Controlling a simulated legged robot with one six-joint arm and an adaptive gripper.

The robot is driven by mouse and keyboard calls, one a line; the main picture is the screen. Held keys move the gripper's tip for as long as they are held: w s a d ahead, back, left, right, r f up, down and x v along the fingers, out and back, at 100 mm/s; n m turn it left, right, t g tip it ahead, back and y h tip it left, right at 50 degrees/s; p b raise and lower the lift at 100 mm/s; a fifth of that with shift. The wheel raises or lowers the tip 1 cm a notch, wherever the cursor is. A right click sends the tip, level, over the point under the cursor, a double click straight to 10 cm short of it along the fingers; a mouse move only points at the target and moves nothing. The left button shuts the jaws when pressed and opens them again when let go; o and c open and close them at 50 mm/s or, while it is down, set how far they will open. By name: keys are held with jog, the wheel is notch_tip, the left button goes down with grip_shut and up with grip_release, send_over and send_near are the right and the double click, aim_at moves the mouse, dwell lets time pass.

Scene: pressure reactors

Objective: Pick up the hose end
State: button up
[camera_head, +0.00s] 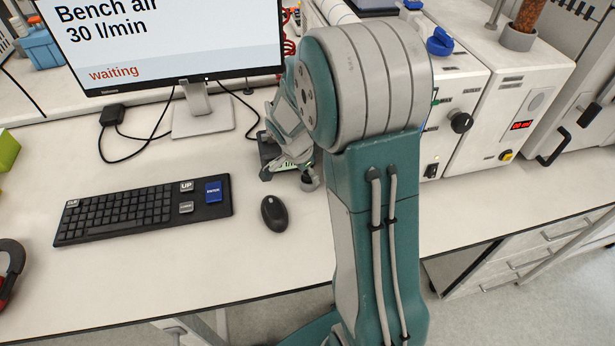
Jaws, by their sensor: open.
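My gripper (288,177) is open above the white bench, to the right of the monitor stand. Its fingers point down, and my own arm covers part of it. A small dark device with a lit greenish display (296,164) shows just behind and between the fingers. I cannot tell whether the fingers touch it. No hose end can be made out clearly. Some thin red coiled tubing (290,42) shows behind the monitor's right edge, and its end is hidden.
A monitor (165,40) reading "Bench air 30 l/min, waiting" stands at the back. A keyboard (140,212) and mouse (274,213) lie in front. White instruments (505,100) stand at right. A red and black object (10,270) is cut off at left. The front bench strip is clear.

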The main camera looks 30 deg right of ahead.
jog(key=shift+d, duration=0.2)
grip_shut()
jog(key=shift+a, duration=0.1)
